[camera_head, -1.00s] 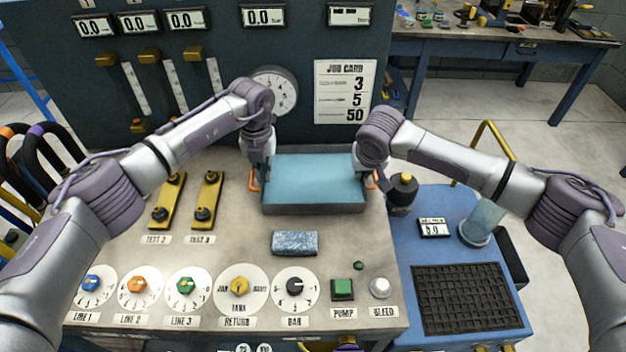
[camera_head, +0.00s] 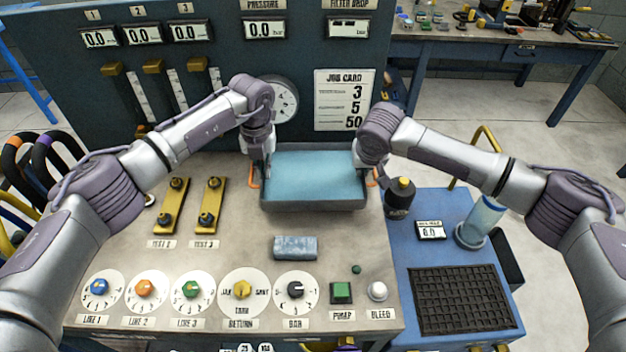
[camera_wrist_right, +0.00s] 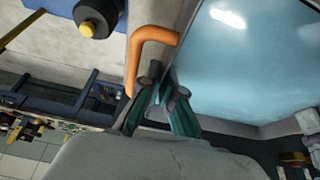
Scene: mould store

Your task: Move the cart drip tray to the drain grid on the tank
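The drip tray (camera_head: 314,205) is a grey rectangular tray full of blue liquid, with an orange handle at each end. It looks roughly level and slightly above the bench top. My left gripper (camera_head: 262,168) is at the left handle (camera_head: 253,174) and looks shut on it; its fingertips are small here. My right gripper (camera_head: 368,167) is at the right handle (camera_head: 375,178). In the right wrist view its dark green fingers (camera_wrist_right: 165,98) close on the orange handle (camera_wrist_right: 150,38) beside the liquid. The black drain grid (camera_head: 462,300) lies bare on the blue tank (camera_head: 408,262) at right.
A blue-grey block (camera_head: 295,248) lies in front of the tray. Knobs and buttons (camera_head: 342,292) line the bench front. A gauge panel (camera_head: 225,75) rises behind.

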